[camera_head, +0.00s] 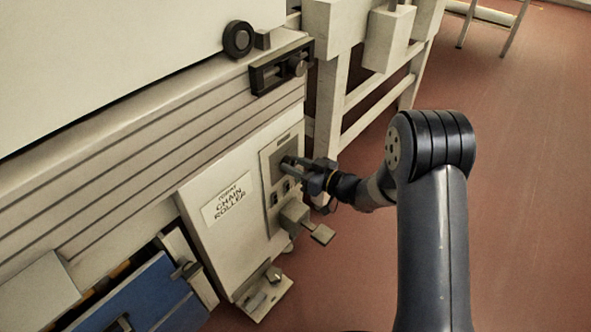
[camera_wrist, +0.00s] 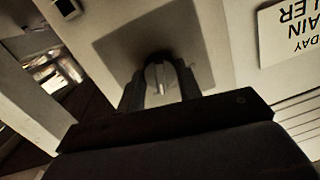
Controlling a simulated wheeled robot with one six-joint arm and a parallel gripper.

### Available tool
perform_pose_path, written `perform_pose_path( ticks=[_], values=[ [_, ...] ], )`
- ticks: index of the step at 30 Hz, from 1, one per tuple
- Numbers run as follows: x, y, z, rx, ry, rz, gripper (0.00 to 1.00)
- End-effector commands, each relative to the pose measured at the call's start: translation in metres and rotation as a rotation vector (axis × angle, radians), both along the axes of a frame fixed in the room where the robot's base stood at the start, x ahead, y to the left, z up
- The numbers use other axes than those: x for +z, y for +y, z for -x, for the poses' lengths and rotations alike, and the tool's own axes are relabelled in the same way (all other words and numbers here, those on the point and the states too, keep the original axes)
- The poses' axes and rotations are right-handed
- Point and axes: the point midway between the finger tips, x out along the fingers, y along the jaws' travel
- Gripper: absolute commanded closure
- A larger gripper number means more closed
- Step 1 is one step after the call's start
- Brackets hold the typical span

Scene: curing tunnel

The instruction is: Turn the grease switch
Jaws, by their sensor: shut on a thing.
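The grease switch (camera_wrist: 160,79) is a small light lever or knob on a grey plate, seen between my fingers in the wrist view. The plate (camera_head: 268,165) sits on the front of a cream box beside a label that reads "CHAIN ROLLER". My gripper (camera_head: 291,164) reaches in from the right and is at the upper part of this plate. In the wrist view my gripper (camera_wrist: 160,82) is shut on the switch. In the head view the fingers hide most of the switch.
Small dark buttons (camera_head: 286,185) sit on the plate just below my gripper. A box with a protruding tab (camera_head: 322,234) sticks out lower down. A black bracket (camera_head: 281,70) is above on the machine. Open red floor (camera_head: 530,150) lies to the right.

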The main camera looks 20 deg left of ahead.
Motion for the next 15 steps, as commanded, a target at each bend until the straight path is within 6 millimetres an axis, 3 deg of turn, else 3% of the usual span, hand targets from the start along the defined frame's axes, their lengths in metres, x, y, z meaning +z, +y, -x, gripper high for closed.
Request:
perform_pose_path(
  ticks=[15],
  values=[
    [-0.0033, 0.0005, 0.0019, 0.001, -0.434, 0.180, 0.89]
  ],
)
